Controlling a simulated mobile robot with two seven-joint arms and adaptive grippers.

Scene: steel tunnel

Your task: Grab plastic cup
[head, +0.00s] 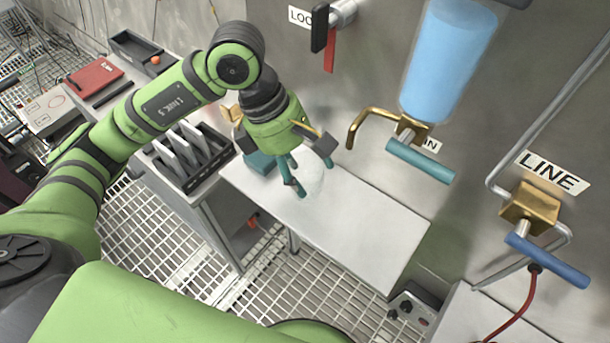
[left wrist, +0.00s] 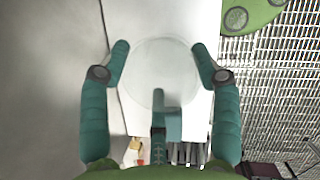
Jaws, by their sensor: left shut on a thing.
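The plastic cup (head: 315,180) is pale and see-through, and shows faintly on the grey metal table (head: 372,222) in the head view. In the left wrist view the cup (left wrist: 160,68) appears as a faint round outline seen from above. My left gripper (head: 308,178) points down at it, with teal fingers on both sides. In the left wrist view the left gripper (left wrist: 160,62) is shut on the cup, with a fingertip at each side of its rim. The cup seems upright; its base is hard to make out. My right gripper is not in view.
A brass tap (head: 370,118) and a blue-filled cylinder (head: 447,60) are on the wall. The table's right part is clear.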

